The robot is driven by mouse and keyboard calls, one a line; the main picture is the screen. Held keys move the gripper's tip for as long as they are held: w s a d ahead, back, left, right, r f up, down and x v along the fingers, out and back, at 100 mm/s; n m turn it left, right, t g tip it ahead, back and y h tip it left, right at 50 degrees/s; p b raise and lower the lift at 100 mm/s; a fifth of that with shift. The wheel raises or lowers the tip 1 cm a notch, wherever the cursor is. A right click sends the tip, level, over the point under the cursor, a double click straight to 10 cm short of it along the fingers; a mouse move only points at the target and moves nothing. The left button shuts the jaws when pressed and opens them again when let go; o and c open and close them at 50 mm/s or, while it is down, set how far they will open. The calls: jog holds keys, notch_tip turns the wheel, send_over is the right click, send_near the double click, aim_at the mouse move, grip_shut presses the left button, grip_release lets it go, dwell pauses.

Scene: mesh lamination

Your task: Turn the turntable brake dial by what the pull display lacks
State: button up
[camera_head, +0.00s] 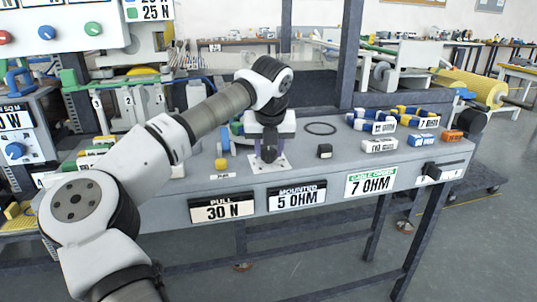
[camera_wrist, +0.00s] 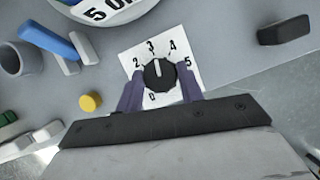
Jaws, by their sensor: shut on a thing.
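The brake dial's black knob (camera_wrist: 161,76) sits on a white plate (camera_wrist: 184,52) with numbers around it. Its white mark points up, close to the 3. My gripper (camera_wrist: 160,88) has one purple finger on each side of the knob and is shut on it. In the head view my gripper (camera_head: 270,149) reaches down over the plate (camera_head: 258,168) on the bench. The pull display (camera_head: 223,210) on the bench front reads 30 N. A panel (camera_head: 150,11) at the upper left shows 25 N; its upper line is cut off.
Front signs read mounted 5 OHM (camera_head: 297,198) and cable order 7 OHM (camera_head: 371,181). Labelled blocks (camera_head: 380,146) stand farther right.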

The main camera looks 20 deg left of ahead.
jog(key=shift+n+g+y+b, duration=0.3)
jog(key=shift+n+b, duration=0.15)
jog(key=shift+n, duration=0.55)
jog(key=o, duration=1)
jog(key=p+v, duration=0.1)
jog(key=v, duration=1.3)
jog(key=shift+d+f, duration=0.1)
